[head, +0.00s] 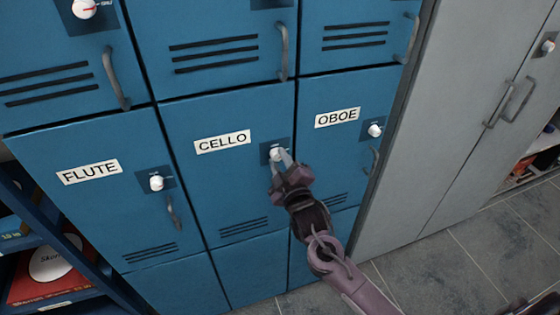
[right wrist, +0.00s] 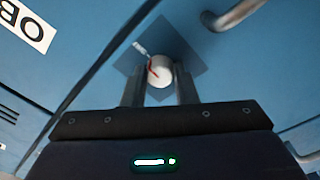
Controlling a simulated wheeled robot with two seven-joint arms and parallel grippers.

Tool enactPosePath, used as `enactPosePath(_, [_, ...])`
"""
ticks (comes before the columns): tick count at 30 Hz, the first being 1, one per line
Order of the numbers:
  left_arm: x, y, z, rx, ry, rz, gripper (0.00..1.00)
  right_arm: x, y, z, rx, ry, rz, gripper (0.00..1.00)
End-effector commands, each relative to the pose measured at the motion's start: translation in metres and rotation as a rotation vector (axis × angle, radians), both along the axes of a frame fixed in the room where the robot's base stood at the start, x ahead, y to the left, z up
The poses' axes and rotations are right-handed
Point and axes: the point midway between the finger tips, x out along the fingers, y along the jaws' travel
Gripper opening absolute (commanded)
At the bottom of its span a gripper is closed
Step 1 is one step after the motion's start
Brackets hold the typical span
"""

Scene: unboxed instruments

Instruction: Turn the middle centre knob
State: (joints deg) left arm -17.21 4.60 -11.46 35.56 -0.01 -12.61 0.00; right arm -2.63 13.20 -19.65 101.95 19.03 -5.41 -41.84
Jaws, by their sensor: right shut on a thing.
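The middle centre knob (head: 275,153) is white and round, on a dark square plate of the blue CELLO locker door (head: 190,165). In the right wrist view the knob (right wrist: 159,71) shows a red mark, with the dark plate (right wrist: 180,45) around it. My right gripper (head: 281,158) reaches up to the knob from the lower right. In the right wrist view its two fingers (right wrist: 160,88) stand on either side of the knob, shut on it. My left gripper is not in view.
The FLUTE knob (head: 157,183) and OBOE knob (head: 375,130) are on the neighbouring doors. Bar handles stick out, such as the FLUTE handle (head: 173,212). A grey cabinet (head: 425,130) stands at the right, and a shelf (head: 85,290) at the lower left. Tiled floor (head: 470,255) is clear.

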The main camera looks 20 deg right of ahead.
Motion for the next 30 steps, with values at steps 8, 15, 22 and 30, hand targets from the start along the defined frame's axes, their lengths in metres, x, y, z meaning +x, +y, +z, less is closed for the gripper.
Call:
enactPosePath(8, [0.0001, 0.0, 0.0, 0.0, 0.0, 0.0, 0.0, -0.0001, 0.0, -0.001, 0.012, 0.002, 0.0, 0.03])
enactPosePath(15, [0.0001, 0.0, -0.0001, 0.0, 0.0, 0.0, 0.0, -0.0001, 0.0, -0.001, 0.011, 0.002, 0.0, 0.34])
enactPosePath(22, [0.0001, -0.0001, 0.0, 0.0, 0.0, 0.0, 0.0, -0.0001, 0.0001, -0.0006, 0.01, 0.002, 0.0, 0.48])
enactPosePath(30, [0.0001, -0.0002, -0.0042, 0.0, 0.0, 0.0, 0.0, -0.0096, -0.0002, -0.0034, 0.009, 0.002, 0.001, 0.48])
